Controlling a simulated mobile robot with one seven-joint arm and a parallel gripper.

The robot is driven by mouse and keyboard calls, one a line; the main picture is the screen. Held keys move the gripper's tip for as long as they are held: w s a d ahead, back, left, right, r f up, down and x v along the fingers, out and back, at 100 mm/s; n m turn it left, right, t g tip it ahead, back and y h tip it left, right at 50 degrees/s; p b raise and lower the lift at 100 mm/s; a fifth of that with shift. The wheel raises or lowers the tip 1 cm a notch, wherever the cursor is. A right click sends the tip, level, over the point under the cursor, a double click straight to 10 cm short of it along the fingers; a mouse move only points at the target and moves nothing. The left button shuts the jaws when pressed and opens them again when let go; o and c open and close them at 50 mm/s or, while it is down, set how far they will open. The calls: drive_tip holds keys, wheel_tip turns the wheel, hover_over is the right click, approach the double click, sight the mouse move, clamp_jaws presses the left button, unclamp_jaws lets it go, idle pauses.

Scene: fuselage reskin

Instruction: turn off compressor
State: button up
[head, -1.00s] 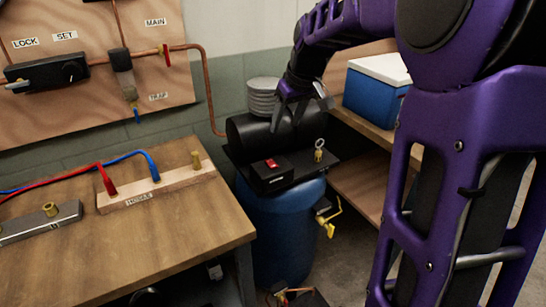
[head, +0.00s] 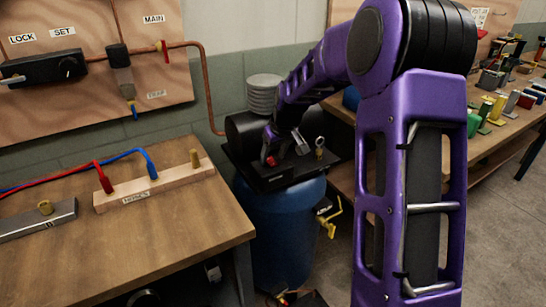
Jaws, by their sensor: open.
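The compressor is a blue tank (head: 290,222) with a black top plate and a black motor cylinder (head: 243,131) behind. On the plate sits a black switch box (head: 266,178) with a red rocker switch (head: 271,161), now partly covered by my gripper. My gripper (head: 284,154) is open and low over the switch box, its fingers apart on either side of the red switch's area. I cannot tell whether a finger touches the switch. A ring-topped brass valve (head: 319,148) stands right of the gripper.
A yellow-handled valve (head: 331,217) sticks out on the tank's right. A wooden bench (head: 150,240) with a hose manifold (head: 155,187) stands at left. A wall board (head: 90,60) carries regulator, trap and pipe. Shelves and a bench with several parts are at right.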

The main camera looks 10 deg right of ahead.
drive_tip(key=shift+c, duration=0.2)
clamp_jaws()
drive_tip(key=p, duration=0.2)
drive_tip(key=g+p, duration=0.1)
drive_tip(key=p, duration=0.1)
drive_tip(key=shift+w+a+r, duration=0.15)
drive_tip(key=shift+w+r, duration=0.05)
drive_tip(key=shift+r, duration=0.2)
drive_tip(key=shift+w+f+g+h+p, duration=0.15)
drive_tip(key=shift+g+h+p, duration=0.25)
drive_tip(key=shift+g+p, duration=0.45)
drive_tip(key=shift+f+p, duration=0.15)
drive_tip(key=shift+p, duration=0.2)
